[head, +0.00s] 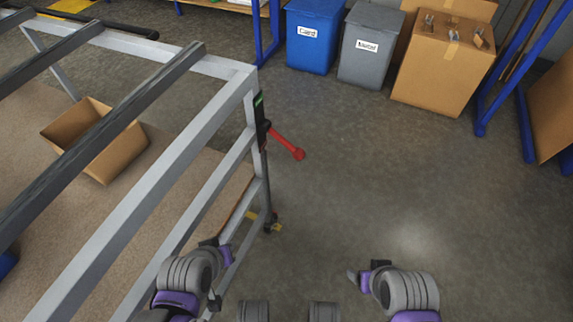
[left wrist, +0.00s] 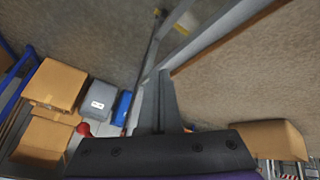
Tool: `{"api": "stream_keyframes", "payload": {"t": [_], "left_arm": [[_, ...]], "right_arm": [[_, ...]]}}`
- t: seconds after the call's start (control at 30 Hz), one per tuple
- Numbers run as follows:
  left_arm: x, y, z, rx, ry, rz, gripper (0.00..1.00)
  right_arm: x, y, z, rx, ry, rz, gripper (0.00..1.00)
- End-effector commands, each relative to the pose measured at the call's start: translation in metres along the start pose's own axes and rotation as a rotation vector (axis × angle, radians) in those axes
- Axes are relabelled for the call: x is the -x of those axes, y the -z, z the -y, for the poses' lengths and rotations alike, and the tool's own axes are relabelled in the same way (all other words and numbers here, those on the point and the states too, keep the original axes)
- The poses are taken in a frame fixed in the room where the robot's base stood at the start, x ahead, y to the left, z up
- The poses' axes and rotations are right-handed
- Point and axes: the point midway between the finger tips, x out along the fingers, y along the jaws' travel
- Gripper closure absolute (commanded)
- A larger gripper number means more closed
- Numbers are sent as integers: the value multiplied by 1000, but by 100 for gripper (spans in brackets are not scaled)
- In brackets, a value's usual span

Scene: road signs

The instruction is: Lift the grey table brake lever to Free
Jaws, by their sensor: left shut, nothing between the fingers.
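The grey table (head: 170,135) is a metal frame on the left of the head view. On its corner leg is a dark plate (head: 260,112) with a small green mark near the top. A red-handled brake lever (head: 284,142) juts out from it, slanting down and right to a round knob. A red knob (left wrist: 83,129) shows at the left wrist view's lower left, partly hidden by my gripper body. My left gripper (head: 224,252) is below the lever, apart from it; its fingers (left wrist: 158,78) are shut and empty. My right gripper (head: 358,276) is at lower right, away from the table; its jaw state is unclear.
An open cardboard box (head: 95,140) shows through the table frame. A blue bin (head: 313,40), a grey bin (head: 370,45) and a large carton (head: 443,60) stand at the back. A blue rack (head: 505,65) is at right. The floor right of the table is clear.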

Motion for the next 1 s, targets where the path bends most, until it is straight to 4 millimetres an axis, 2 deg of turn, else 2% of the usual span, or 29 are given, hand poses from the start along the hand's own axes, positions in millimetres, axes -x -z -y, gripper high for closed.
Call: {"api": "stream_keyframes", "payload": {"t": [0.1, 0.2, 0.33, 0.5, 0.7, 1.0], "left_arm": [[-27, 30, -37, 315, -149, -122, 100], [-43, 50, -65, 620, -309, -196, 100], [-51, 68, -92, 1002, -536, -238, 100], [-48, 78, -108, 1385, -790, -221, 100], [-43, 82, -111, 1598, -944, -182, 100], [-41, 82, -110, 1624, -962, -176, 100]], "right_arm": [[3, 1, 0, 0, 0, 1, 23], [6, 1, 0, 0, 0, 1, 23], [9, 2, 0, 0, 0, 1, 23], [12, 2, 0, 0, 0, 1, 23], [13, 2, 0, 0, 0, 1, 23], [13, 2, 0, 0, 0, 1, 23]]}}
